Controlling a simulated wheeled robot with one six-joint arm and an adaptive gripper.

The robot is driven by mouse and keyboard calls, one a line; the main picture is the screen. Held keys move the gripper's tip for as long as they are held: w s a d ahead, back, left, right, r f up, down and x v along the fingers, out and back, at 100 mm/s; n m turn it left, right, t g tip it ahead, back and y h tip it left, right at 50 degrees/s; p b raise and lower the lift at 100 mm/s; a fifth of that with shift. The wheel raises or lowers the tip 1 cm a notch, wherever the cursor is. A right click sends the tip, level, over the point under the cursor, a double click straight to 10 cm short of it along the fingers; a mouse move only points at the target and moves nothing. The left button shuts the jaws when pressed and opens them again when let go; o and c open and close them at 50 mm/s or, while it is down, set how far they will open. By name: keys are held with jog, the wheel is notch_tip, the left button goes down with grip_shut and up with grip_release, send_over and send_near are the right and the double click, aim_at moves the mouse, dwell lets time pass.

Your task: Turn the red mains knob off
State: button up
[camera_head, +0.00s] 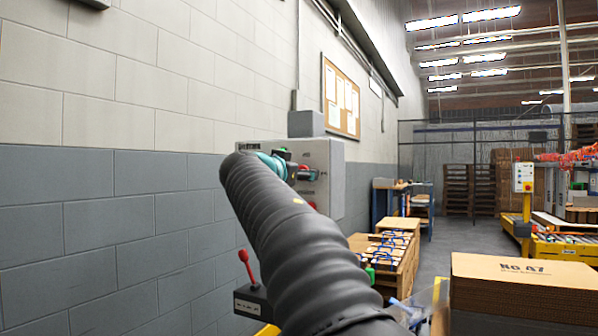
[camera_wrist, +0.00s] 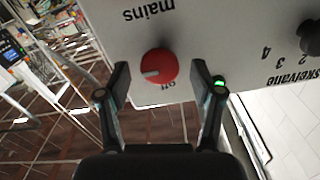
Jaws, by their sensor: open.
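The red mains knob (camera_wrist: 158,67) is on a pale grey control panel (camera_wrist: 225,30) in the wrist view, with "mains" printed upside down above it and "off" just below it. Its pale pointer mark lies toward the left, not at "off". My gripper (camera_wrist: 159,75) is open, one finger on each side of the knob, with visible gaps; I cannot tell how far its tips are from the panel. In the head view the panel (camera_head: 333,170) is on the wall, partly hidden by my arm. Small red parts show there, but which is the knob is unclear.
A black rotary knob (camera_wrist: 311,37) with numbers is right of the mains knob. In the head view a red-handled lever box (camera_head: 252,300) stands low left, wooden crates (camera_head: 390,255) lie beyond my arm, and a cardboard box (camera_head: 520,285) is at front right. Open floor lies between.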

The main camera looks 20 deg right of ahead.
jog(key=c, duration=1.1)
jog(key=shift+c, duration=0.2)
jog(key=shift+n, duration=0.3)
jog(key=shift+w+a+f+n+p, duration=0.1)
jog(key=shift+n+p, duration=0.4)
jog(key=shift+n, duration=3.8)
jog(key=shift+w+a+n+p, duration=0.1)
jog(key=shift+n+p, duration=0.4)
jog(key=shift+n, duration=3.8)
